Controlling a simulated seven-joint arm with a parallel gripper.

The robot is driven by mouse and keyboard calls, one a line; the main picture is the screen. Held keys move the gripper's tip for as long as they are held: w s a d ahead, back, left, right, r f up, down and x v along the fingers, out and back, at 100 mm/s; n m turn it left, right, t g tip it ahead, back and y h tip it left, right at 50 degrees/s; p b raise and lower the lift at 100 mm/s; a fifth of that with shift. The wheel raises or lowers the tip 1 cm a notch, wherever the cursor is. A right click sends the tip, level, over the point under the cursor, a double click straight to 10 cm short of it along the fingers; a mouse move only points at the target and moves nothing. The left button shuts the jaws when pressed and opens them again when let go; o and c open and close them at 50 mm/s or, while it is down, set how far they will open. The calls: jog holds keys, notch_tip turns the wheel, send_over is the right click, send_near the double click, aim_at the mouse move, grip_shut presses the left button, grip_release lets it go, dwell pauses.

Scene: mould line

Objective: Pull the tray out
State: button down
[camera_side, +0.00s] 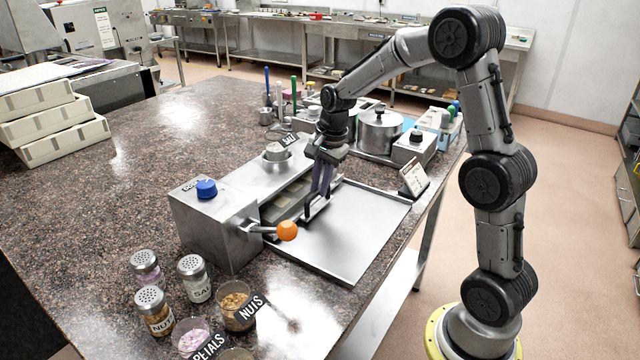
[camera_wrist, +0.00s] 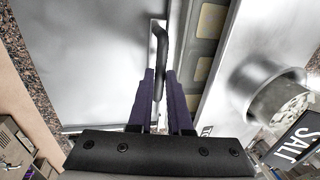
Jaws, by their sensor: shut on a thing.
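The tray (camera_side: 285,207) sits in the low opening at the front of the metal machine (camera_side: 215,235); pale mould cells show in it. In the wrist view the tray's cells (camera_wrist: 208,22) show between its front edge and the machine housing. A black bar handle (camera_side: 313,209) stands at the tray's front; it also shows in the wrist view (camera_wrist: 160,40). My gripper (camera_side: 320,190) points down in front of the opening, its purple fingers (camera_wrist: 160,80) shut on the handle. How much of the tray is inside is hidden.
A flat metal sheet pan (camera_side: 345,235) lies empty in front of the machine. A lever with an orange knob (camera_side: 287,231) sticks out near the tray. A salt cup (camera_side: 277,152) stands on top of the machine. Shakers and a cup of nuts (camera_side: 236,305) stand at the front left.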

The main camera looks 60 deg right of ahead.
jog(key=s, duration=1.9)
jog(key=shift+s, duration=0.3)
jog(key=c, duration=0.8)
grip_release()
jog(key=shift+c, duration=0.2)
notch_tip(320, 180, up, 14)
jog(key=s, duration=0.2)
jog(key=shift+s+f, duration=0.2)
jog(key=shift+s, duration=0.1)
jog(key=shift+a, duration=0.1)
